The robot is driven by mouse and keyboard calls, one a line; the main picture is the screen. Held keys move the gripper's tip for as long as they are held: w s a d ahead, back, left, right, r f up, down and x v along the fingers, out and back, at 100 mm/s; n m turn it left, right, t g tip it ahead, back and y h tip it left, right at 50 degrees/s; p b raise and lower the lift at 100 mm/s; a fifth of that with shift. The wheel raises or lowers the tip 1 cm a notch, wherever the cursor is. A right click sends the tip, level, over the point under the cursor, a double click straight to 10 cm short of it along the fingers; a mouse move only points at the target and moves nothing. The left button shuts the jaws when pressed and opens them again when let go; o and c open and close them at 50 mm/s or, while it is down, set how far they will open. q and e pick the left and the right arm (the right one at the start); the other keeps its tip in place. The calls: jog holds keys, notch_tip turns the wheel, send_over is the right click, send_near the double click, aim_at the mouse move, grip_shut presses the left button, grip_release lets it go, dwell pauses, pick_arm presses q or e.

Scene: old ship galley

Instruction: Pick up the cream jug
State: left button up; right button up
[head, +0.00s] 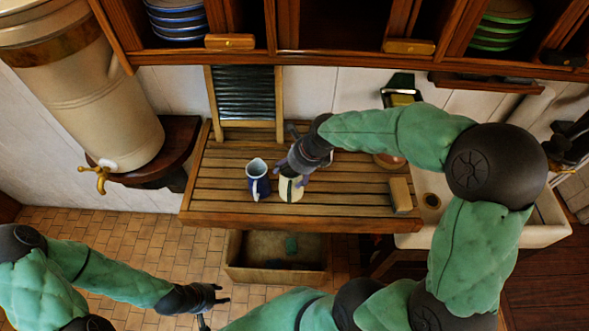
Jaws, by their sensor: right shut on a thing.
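The cream jug (291,190) is at the front middle of the slatted wooden draining board (225,172). My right gripper (293,174) reaches over it from behind and above and is shut on it, covering part of its rim. The jug looks upright; I cannot tell whether its base touches the slats. My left gripper (224,294) is low at the lower left, over the tiled floor, empty, with its fingers apart.
A blue jug with a white inside (257,178) stands close to the left of the cream jug. A tan block (401,194) lies at the board's right end, beside the sink (462,213). A washboard (246,95) leans behind. A crate (245,274) is below.

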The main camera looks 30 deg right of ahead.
jog(key=s+a+r, duration=0.4)
jog(key=s+a, duration=0.2)
jog(key=shift+a, duration=0.25)
dwell(0.4)
jog(key=shift+s+r, duration=0.1)
jog(key=shift+b, duration=0.3)
dwell(0.7)
